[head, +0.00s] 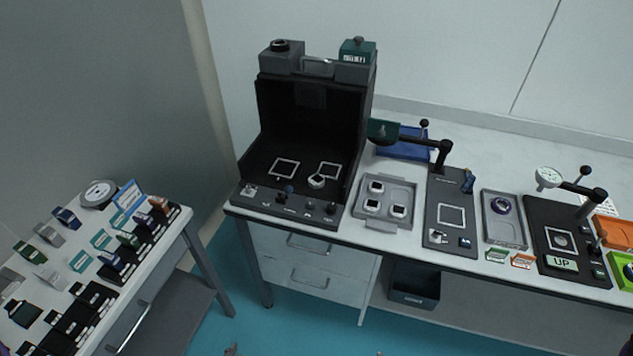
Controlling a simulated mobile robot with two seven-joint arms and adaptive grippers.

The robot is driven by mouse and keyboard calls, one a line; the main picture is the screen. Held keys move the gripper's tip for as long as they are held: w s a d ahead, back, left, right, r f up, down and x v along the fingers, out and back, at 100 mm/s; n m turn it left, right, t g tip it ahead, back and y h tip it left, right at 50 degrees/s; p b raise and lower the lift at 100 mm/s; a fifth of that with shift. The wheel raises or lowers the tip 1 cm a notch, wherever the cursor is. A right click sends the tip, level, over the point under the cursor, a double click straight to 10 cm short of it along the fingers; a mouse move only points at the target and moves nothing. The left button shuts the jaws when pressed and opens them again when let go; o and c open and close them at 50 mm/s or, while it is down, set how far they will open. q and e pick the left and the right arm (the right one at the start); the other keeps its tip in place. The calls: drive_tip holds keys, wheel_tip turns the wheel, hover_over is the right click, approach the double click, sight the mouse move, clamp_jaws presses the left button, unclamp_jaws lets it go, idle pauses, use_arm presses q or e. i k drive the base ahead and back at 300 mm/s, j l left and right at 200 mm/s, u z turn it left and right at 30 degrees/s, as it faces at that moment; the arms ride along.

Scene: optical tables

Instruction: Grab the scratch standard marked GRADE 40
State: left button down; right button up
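No marking reading GRADE 40 is legible in the head view, so I cannot tell which piece is that scratch standard. Small dark, grey, green and blue pieces stand on the left table (168,240), some in black racks (75,318); their lettering is too small to read. A grey tray (386,218) on the long bench holds three white pieces with dark centres. Small grey tips at the bottom edge appear to be my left gripper (231,350) and my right gripper (380,354). Both are nearly all cut off, away from the tables, and their opening is hidden.
A black viewing booth (310,120) stands on the bench's left end. To its right are a dark plate with a lamp arm (450,180), a grey tray with a purple-ringed piece (503,232), and a gauge stand showing UP (562,263). Teal floor (290,320) separates the tables.

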sight(315, 181)
drive_tip(key=i+l+u, duration=0.1)
drive_tip(key=l+u, duration=0.3)
drive_tip(key=i+l+u, duration=0.1)
drive_tip(key=l+u, duration=0.25)
drive_tip(key=l, duration=0.15)
drive_tip(key=l+u, duration=0.4)
drive_tip(key=l, duration=0.05)
